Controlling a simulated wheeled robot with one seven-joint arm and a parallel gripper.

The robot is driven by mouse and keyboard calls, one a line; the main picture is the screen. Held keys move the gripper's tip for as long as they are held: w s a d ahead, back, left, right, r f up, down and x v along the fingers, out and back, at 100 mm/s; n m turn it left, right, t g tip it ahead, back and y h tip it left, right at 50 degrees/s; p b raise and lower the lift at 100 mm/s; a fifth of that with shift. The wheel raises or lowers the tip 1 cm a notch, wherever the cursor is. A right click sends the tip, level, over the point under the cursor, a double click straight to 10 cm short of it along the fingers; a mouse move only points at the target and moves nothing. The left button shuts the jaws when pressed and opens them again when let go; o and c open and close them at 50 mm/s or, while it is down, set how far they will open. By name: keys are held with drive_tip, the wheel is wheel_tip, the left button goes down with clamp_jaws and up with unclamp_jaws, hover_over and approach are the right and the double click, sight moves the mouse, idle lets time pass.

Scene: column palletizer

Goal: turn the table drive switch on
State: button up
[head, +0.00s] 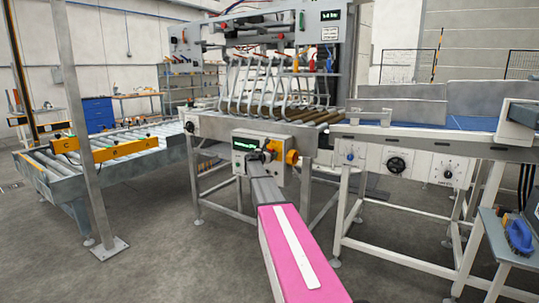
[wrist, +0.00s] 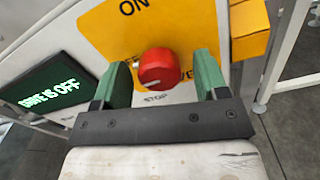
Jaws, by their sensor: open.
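The table drive switch is a round red knob (wrist: 160,68) on a yellow plate (wrist: 110,30) in the wrist view. "ON" is printed above it and "STOP" below it. A pale mark on the knob points to the lower left. In the head view my gripper (head: 266,153) is at the control box (head: 246,137) under the table, and my arm hides the knob.
A yellow block (wrist: 249,28) sticks out close to the right finger; it also shows in the head view (head: 292,157). A panel with dials (head: 398,162) hangs under the conveyor at the right. A roller conveyor (head: 110,150) stands at the left. Table legs surround the box.

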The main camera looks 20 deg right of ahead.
drive_tip(key=c, duration=0.9)
drive_tip(key=shift+m, duration=8.9)
drive_tip(key=o, duration=0.9)
